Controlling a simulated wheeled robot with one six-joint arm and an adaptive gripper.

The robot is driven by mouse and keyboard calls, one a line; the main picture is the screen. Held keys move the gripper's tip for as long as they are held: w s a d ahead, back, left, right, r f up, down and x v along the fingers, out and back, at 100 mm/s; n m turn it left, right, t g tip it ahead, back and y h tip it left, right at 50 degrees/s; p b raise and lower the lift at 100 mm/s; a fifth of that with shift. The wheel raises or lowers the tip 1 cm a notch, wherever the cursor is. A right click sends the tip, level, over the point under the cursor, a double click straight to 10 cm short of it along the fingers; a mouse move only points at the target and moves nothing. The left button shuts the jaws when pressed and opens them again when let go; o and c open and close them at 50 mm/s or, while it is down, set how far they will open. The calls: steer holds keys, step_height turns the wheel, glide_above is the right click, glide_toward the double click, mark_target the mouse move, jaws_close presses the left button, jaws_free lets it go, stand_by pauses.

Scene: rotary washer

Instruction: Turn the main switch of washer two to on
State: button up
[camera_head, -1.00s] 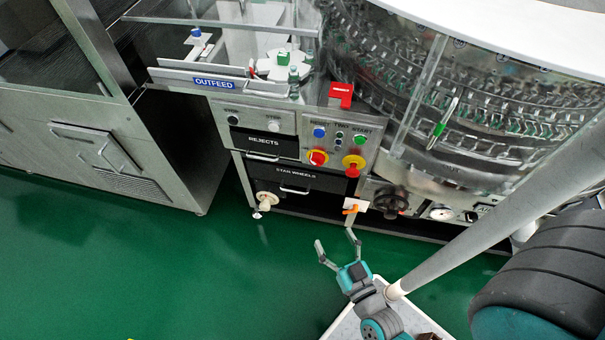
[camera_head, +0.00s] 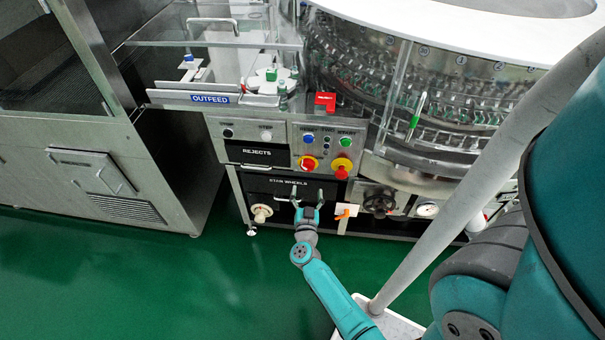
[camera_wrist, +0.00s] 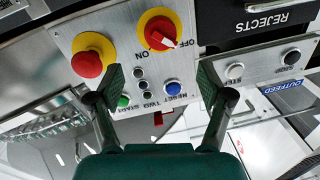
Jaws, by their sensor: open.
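The main switch (camera_head: 308,163) is a red rotary knob on a yellow round plate, on the grey control panel's lower left. In the wrist view, which is upside down, the switch (camera_wrist: 160,33) shows at the top, with "ON" and "OFF" printed beside it. My gripper (camera_head: 307,196) is open and empty, in front of the black drawer below the switch. In the wrist view my gripper's fingers (camera_wrist: 159,82) are apart, with the switch beyond them.
A red mushroom button on yellow (camera_head: 342,167) sits right of the switch. Small buttons (camera_wrist: 172,87) lie near it. The rejects drawer (camera_head: 258,152) is left, the star wheels drawer (camera_head: 262,184) below. A black handwheel (camera_head: 378,201) is lower right. Green floor (camera_head: 150,265) is clear.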

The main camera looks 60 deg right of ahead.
mark_target(308, 170)
steer(key=x, duration=1)
steer(key=shift+w+d, duration=0.1)
steer(key=shift+d, duration=0.1)
steer(key=c, duration=1.1)
